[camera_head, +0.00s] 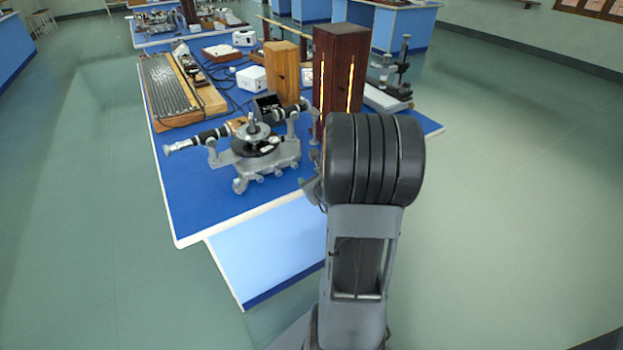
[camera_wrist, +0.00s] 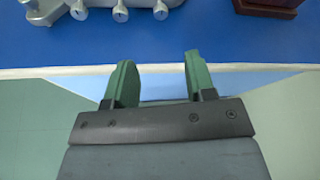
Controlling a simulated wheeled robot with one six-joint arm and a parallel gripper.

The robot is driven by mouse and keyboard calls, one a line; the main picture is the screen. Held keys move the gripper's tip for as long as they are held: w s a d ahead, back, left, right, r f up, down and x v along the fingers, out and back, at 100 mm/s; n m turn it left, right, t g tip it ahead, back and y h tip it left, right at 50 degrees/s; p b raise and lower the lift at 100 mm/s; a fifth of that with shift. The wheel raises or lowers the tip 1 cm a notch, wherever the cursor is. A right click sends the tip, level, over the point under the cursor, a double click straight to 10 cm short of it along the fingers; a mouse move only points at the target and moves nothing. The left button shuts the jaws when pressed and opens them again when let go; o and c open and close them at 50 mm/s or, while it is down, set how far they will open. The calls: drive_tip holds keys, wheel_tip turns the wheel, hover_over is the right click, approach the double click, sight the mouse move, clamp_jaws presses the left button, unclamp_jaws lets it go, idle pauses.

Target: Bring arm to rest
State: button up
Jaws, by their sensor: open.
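My arm rises at the lower right of the head view and hides part of the bench's near right side. My gripper (camera_wrist: 158,84) shows in the wrist view with its two green fingers apart and nothing between them. The fingers are near the white front edge of the blue bench (camera_wrist: 180,48). In the head view the gripper is hidden behind my arm. A grey spectrometer (camera_head: 255,150) with black telescope tubes stands on the bench left of my arm. Its base with round feet (camera_wrist: 120,12) shows at the top left of the wrist view.
A dark wooden lamp box (camera_head: 338,70) with glowing slits stands behind my arm; its base (camera_wrist: 268,8) shows in the wrist view. A lighter wooden box (camera_head: 282,68), a ribbed panel (camera_head: 165,84) and a black-and-grey instrument (camera_head: 392,75) share the bench. Green floor (camera_head: 520,200) is clear at right.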

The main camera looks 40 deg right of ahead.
idle(0.3)
drive_tip(key=s+a+r+n+g+y+p, duration=0.1)
drive_tip(key=s+a+n+g+y, duration=0.3)
drive_tip(key=a+n, duration=0.55)
drive_tip(key=s+a+r+n+g+y+p, duration=0.1)
drive_tip(key=s+a+n+g+y, duration=0.15)
drive_tip(key=a+n+y, duration=0.45)
drive_tip(key=s+a+r+n+g+h+p, duration=0.1)
drive_tip(key=s+a+r+n+h, duration=0.2)
drive_tip(key=n, duration=0.6)
drive_tip(key=s+a+r+n+g+h+p, duration=0.2)
drive_tip(key=s+a+r+n+h, duration=0.1)
drive_tip(key=r+n, duration=0.5)
drive_tip(key=shift+a+n+h, duration=0.5)
drive_tip(key=shift+n+h, duration=0.4)
drive_tip(key=shift+n, duration=0.15)
drive_tip(key=shift+s, duration=0.1)
